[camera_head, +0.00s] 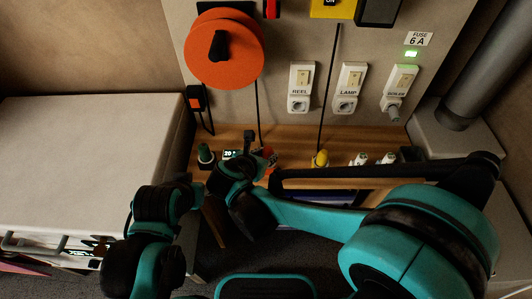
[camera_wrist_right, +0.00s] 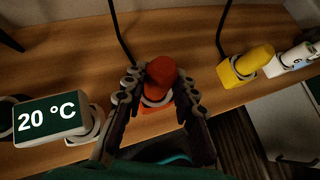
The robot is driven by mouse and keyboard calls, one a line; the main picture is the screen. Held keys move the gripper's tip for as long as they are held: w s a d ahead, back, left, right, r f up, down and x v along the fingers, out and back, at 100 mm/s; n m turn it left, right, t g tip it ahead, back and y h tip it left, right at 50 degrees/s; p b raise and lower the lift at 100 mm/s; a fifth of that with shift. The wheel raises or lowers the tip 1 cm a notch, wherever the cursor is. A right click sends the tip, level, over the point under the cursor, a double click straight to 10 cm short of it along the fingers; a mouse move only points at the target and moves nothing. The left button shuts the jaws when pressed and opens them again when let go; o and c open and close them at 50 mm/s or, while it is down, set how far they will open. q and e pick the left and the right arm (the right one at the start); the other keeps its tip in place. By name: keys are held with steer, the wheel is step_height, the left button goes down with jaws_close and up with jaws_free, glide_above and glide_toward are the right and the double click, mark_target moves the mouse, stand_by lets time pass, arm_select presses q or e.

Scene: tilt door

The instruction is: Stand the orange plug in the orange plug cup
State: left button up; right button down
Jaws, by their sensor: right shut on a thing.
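The orange plug (camera_wrist_right: 161,74), with a rounded red-orange top, stands between the two fingers of my right gripper (camera_wrist_right: 158,88) in the right wrist view. The gripper is shut on it. The orange plug cup (camera_wrist_right: 151,108) shows directly below and around the plug's lower part, on the wooden shelf. The plug looks upright over the cup; its lower end is hidden, so I cannot tell how deep it sits. In the head view my right gripper (camera_head: 258,155) is at the shelf, largely covering plug and cup. My left arm's end (camera_head: 190,190) is at lower left, its fingers unclear.
On the shelf (camera_head: 290,150), a 20 °C display (camera_wrist_right: 52,117) stands left of the plug. A yellow plug and cup (camera_wrist_right: 245,65) and white plugs (camera_wrist_right: 292,58) stand to the right. Black cables hang behind. Above is a panel with an orange reel (camera_head: 235,65) and sockets (camera_head: 298,103).

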mark_target(267, 153)
steer(key=shift+f, duration=0.65)
steer(key=c, duration=1.1)
jaws_free()
steer(key=shift+c, duration=0.2)
step_height(267, 153, up, 10)
